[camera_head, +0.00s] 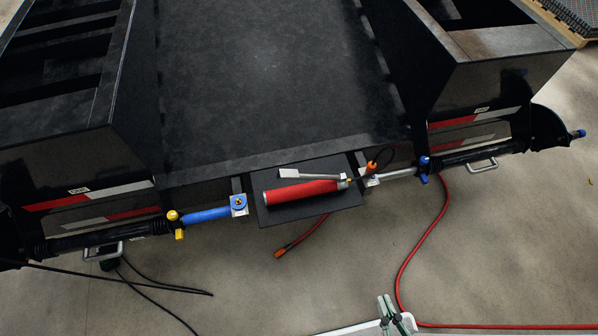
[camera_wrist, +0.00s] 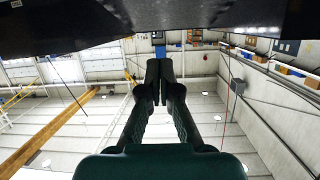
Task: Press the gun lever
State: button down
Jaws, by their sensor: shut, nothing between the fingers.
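The gun has a red cylindrical body (camera_head: 298,191) and lies on a small black shelf (camera_head: 285,214) at the front of the trailer frame. Its flat silver lever (camera_head: 300,174) lies just behind the red body, roughly parallel to it. My gripper (camera_head: 387,306) is at the bottom of the head view, well in front of the shelf and apart from the gun. In the wrist view my gripper (camera_wrist: 159,80) has its two dark fingers together with nothing between them. The gun is not visible in the wrist view.
A blue-sleeved rod (camera_head: 207,215) is left of the shelf, and a silver rod (camera_head: 397,174) is right of it. A red hose (camera_head: 420,241) hangs down to the floor on the right. The concrete floor (camera_head: 260,300) in front is mostly open, with black cables at left.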

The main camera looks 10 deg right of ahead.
jog(key=w+a+f+m+g, duration=0.1)
jog(key=w+f, duration=0.2)
jog(key=w, duration=0.3)
jog(key=w+f+g+y, duration=0.1)
jog(key=w+f, duration=0.2)
jog(key=w, duration=0.3)
jog(key=w+a+f+m+g, duration=0.1)
jog(key=w+f, duration=0.2)
jog(key=w, duration=0.3)
jog(key=w+a+r+g+y, duration=0.1)
jog(key=w+r, duration=0.1)
jog(key=w, duration=0.7)
jog(key=w+a+r+g+y, duration=0.1)
jog(key=w+a+r+y, duration=0.1)
jog(key=w, duration=0.6)
jog(key=shift+w+a+n, duration=0.15)
jog(key=shift+w+n, duration=0.2)
jog(key=shift+n, duration=0.05)
send_over(289, 170)
jog(key=s+d, duration=0.3)
notch_tip(289, 170, down, 6)
jog(key=f, duration=0.1)
jog(key=a+f, duration=0.1)
jog(key=f, duration=0.1)
jog(key=shift+w+a, duration=0.15)
jog(key=shift+a+f, duration=0.25)
jog(key=shift+f, duration=0.3)
